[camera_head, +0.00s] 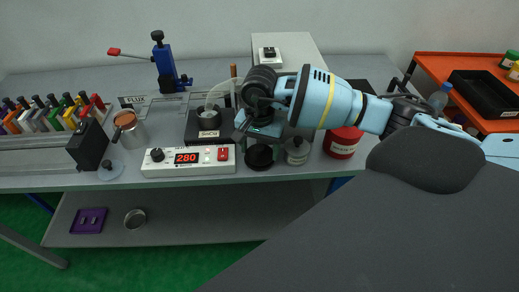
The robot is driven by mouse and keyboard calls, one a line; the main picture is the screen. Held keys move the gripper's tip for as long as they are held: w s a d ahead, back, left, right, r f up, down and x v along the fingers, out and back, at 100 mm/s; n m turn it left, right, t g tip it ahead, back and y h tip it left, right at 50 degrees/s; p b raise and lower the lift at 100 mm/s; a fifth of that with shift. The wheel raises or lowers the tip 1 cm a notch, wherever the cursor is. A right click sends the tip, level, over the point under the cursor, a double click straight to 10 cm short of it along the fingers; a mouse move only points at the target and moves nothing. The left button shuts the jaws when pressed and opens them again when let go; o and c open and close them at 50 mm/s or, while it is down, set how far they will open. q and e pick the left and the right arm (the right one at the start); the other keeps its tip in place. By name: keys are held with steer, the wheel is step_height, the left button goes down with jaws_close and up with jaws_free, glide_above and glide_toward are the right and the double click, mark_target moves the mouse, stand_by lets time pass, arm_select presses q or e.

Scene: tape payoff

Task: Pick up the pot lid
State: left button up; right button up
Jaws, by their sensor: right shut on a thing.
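My right gripper (259,139) reaches down over the bench, beside the small pot and behind the front edge. It is shut. A dark round piece (259,157), which looks like the pot lid, shows directly below the gripper; the arm and gripper hide the exact contact. The pot (208,119) sits open in a black heater block, left of the gripper, with a pale grey surface inside. My left gripper is not in view.
The controller (187,161) reading 280 lies at the bench front. A lidded glass jar (297,151) and a red container (342,145) stand right of the gripper. A copper-topped jar (128,130), a black block (87,144) and a clear disc with a dark knob (110,174) are left.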

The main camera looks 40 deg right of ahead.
mark_target(259, 148)
steer(key=shift+r, duration=0.5)
steer(key=shift+s+a+r, duration=0.1)
steer(key=shift+r, duration=0.4)
steer(key=shift+s+a+r, duration=0.1)
steer(key=shift+r, duration=0.4)
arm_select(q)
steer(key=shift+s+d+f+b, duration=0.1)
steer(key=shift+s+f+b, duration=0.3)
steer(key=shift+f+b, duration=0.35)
arm_select(e)
steer(key=s+a+r, duration=0.1)
steer(key=s+a, duration=0.9)
steer(key=s, duration=0.2)
steer(key=shift+r, duration=0.25)
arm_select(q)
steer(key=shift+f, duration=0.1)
arm_select(e)
steer(key=shift+w, duration=0.1)
steer(key=n, duration=0.3)
steer(key=w+d+n, duration=0.1)
steer(key=n, duration=0.3)
steer(key=d+n, duration=0.1)
steer(key=n, duration=0.2)
steer(key=shift+w+r+n, duration=0.15)
steer(key=shift+w+n, duration=0.05)
steer(key=shift+n, duration=0.2)
steer(key=shift+d, duration=0.1)
